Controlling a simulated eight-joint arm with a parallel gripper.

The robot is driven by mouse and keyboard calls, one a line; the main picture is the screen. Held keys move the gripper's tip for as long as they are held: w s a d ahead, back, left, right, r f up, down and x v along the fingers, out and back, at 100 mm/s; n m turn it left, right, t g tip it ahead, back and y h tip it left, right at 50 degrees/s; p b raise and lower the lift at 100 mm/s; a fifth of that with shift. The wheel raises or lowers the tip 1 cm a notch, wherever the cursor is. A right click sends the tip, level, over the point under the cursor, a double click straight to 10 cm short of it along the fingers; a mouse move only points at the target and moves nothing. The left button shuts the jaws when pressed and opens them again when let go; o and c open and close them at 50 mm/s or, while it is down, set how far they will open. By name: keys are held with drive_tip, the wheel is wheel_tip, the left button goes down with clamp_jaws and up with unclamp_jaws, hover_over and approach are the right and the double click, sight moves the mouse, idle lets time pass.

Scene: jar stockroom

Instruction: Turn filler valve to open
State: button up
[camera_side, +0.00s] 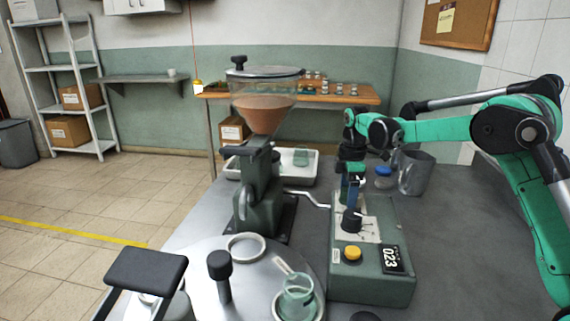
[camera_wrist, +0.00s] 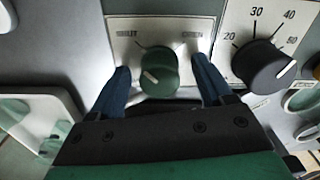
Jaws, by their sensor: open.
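In the wrist view a round dark green knob (camera_wrist: 160,83), seemingly the filler valve, sits on a pale label plate (camera_wrist: 120,30). Its white mark lies on the left part of its face. Thin lines on the plate run toward a word at each side; I cannot fully read them. My gripper (camera_wrist: 161,66) is open, with one blue finger on each side of the knob and a gap on both sides. In the side view my gripper (camera_side: 353,188) points down over the green control box (camera_side: 372,288) and hides the green knob.
A black dial knob (camera_wrist: 262,65) with numbers is right of the green knob. The box carries a yellow button (camera_side: 352,253) and a "023" counter (camera_side: 394,259). The hopper (camera_side: 263,112) stands left, a grey pitcher (camera_side: 414,173) behind right. A glass jar (camera_side: 297,300) is in front.

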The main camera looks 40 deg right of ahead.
clamp_jaws()
drive_tip(key=shift+m, duration=0.3)
drive_tip(key=m, duration=0.3)
drive_tip(key=shift+m, duration=0.3)
drive_tip(key=m, duration=0.9)
drive_tip(key=shift+m, duration=2.2)
